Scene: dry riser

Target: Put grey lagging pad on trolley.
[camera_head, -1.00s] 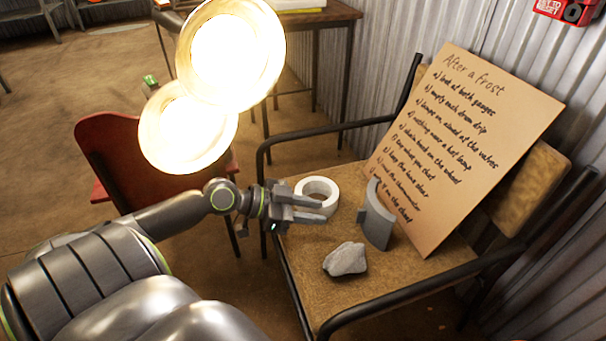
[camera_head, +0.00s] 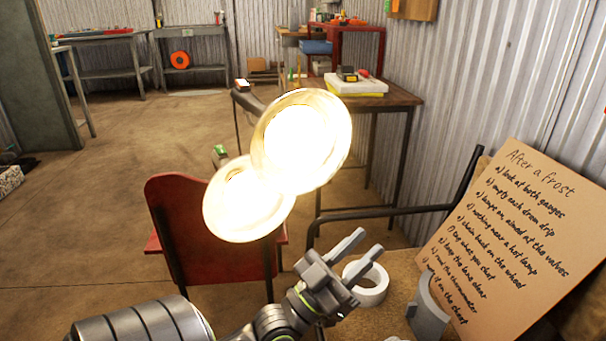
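On the bench seat beside the sign stands a grey curved piece (camera_head: 428,314), and a pale grey lump (camera_head: 396,339) is almost fully cut off by the bottom edge. I cannot tell which of them is the lagging pad. My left gripper (camera_head: 369,241) is open and empty, its two fingers apart, in front of the white ring (camera_head: 368,287) in this view and to the left of the curved piece. A red shelved frame (camera_head: 345,48) stands at the far back; I cannot tell whether it is the trolley. My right gripper is out of view.
Two glowing lamps (camera_head: 300,140) hang close in front of me, above a red chair (camera_head: 190,225). A wooden table (camera_head: 400,97) stands behind. The bench's black armrest (camera_head: 400,211) and the leaning sign (camera_head: 515,240) flank the seat. Open floor (camera_head: 90,200) lies left.

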